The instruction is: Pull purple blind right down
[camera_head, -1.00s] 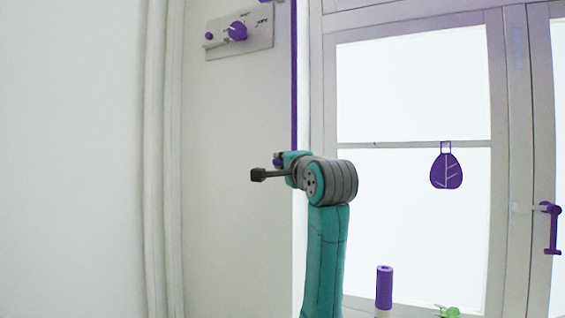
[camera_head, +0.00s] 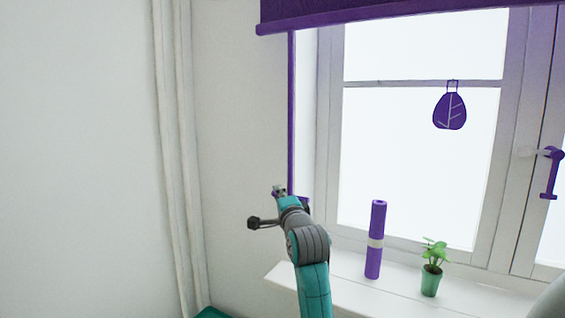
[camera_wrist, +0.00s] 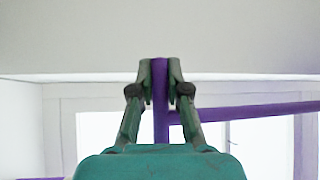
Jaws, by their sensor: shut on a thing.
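The purple blind (camera_head: 400,15) hangs across the top of the window in the head view, its lower edge tilted in the picture; its upper part is out of frame. A thin purple pull cord (camera_head: 291,110) runs down the wall beside the window's left side. My gripper (camera_head: 279,190) is at the lower part of this cord, left of the window. In the wrist view my gripper (camera_wrist: 161,72) is shut on the purple cord (camera_wrist: 161,112), which stands between its two fingers.
A purple leaf ornament (camera_head: 450,110) hangs before the glass. A purple window handle (camera_head: 551,172) is at right. Pale pipes (camera_head: 180,150) run down the left wall.

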